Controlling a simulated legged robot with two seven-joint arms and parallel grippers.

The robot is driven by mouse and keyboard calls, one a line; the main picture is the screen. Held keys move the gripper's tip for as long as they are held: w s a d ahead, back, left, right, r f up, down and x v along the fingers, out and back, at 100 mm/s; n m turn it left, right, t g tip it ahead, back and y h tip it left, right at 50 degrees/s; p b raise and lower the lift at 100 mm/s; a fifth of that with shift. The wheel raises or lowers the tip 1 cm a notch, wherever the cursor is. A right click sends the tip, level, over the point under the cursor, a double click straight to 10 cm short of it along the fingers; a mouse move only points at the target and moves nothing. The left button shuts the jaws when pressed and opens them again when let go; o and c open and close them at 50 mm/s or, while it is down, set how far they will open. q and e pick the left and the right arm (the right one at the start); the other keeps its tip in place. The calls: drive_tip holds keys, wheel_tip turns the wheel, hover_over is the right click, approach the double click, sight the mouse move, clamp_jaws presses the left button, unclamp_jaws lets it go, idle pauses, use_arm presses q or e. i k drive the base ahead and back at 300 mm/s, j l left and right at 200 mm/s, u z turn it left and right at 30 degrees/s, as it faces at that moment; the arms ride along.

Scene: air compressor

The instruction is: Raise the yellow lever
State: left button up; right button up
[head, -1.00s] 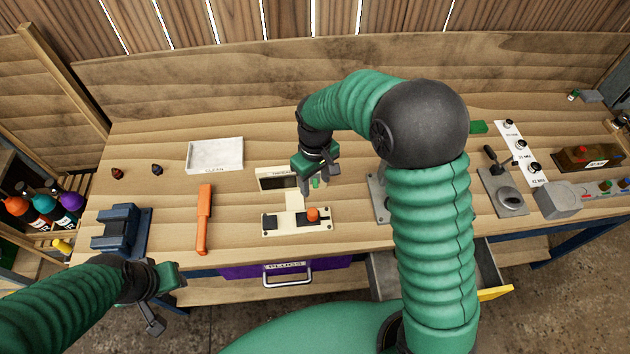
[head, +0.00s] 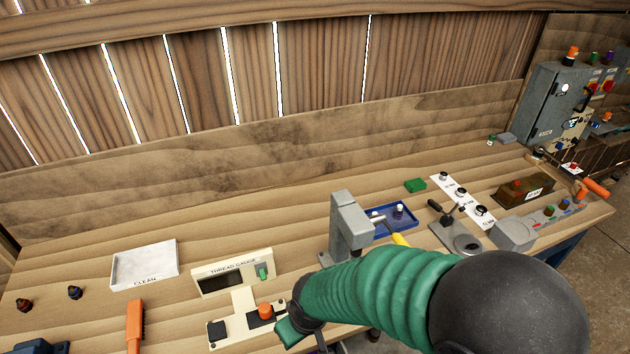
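A yellow lever grip (head: 400,240) shows just right of a grey upright press-like stand (head: 349,230), partly behind my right arm. A short dark shaft seems to run from the grip toward the stand, and the lever slopes down toward the bench front. My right gripper (head: 291,333) is at the bottom middle, beside the thread gauge and left of the stand, apart from the lever. Its fingers are hidden or too small to tell. My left gripper is out of view.
The cream thread gauge (head: 232,270) holds a green piece (head: 263,272) and has an orange button (head: 265,311) before it. A blue tray (head: 392,214) lies behind the lever. A grey base with a black-knobbed handle (head: 455,232) stands to the right.

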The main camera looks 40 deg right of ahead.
sight(396, 238)
drive_tip(key=l+z, duration=0.1)
drive_tip(key=z, duration=0.3)
drive_tip(key=l+z, duration=0.15)
drive_tip(key=z, duration=0.2)
drive_tip(key=l+z, duration=0.1)
drive_tip(key=z, duration=0.3)
drive_tip(key=l+z, duration=0.1)
drive_tip(key=z, duration=0.25)
drive_tip(key=i+l, duration=0.15)
